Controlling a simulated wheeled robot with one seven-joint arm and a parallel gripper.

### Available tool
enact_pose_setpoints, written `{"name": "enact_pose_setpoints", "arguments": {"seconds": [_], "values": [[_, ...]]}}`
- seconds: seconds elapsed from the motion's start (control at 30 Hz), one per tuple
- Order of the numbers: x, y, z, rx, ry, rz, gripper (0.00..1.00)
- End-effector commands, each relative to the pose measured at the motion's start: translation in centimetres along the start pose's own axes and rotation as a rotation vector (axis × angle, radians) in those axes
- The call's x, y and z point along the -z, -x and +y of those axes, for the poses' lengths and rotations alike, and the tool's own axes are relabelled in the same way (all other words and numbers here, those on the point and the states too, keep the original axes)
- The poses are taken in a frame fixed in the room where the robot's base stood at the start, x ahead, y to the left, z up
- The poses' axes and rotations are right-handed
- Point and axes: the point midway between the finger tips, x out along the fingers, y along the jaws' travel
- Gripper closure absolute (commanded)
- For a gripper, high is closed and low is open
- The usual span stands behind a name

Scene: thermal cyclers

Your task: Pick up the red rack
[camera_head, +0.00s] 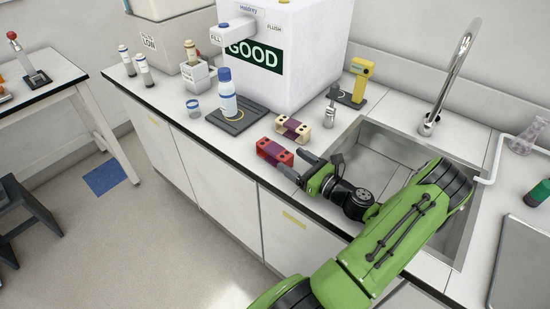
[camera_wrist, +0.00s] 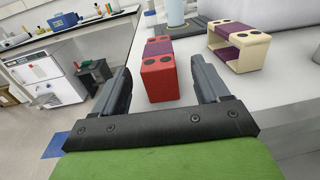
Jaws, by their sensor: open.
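The red rack (camera_head: 274,152) stands upright near the front edge of the counter, left of my gripper, in the head view. It has round holes on top and a purple band around its middle. In the wrist view the red rack (camera_wrist: 159,76) lies ahead, between the lines of the two fingers. My gripper (camera_head: 298,167) is open and empty, low over the counter edge beside the rack's near end. It also shows in the wrist view (camera_wrist: 164,88), with a finger on each side. Whether a finger touches the rack I cannot tell.
A cream rack (camera_head: 293,129) with a purple band stands just behind the red one. A white-and-blue bottle (camera_head: 226,97) on a dark pad is at the back left. The sink (camera_head: 385,160) with its tall tap lies to the right. The counter's front edge runs close by.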

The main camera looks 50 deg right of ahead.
Motion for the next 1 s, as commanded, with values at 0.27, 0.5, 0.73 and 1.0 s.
{"name": "enact_pose_setpoints", "arguments": {"seconds": [0.27, 0.5, 0.73, 1.0], "values": [[-0.2, -4.4, 0.3, -0.01, 0.004, -0.001, 0.26], [-0.3, -6.7, 0.2, -0.006, 0.002, 0.001, 0.26], [-0.3, -6.6, 0.2, -0.006, 0.002, 0.001, 0.41], [-0.3, -6.6, 0.2, -0.006, 0.002, 0.001, 0.82]]}}
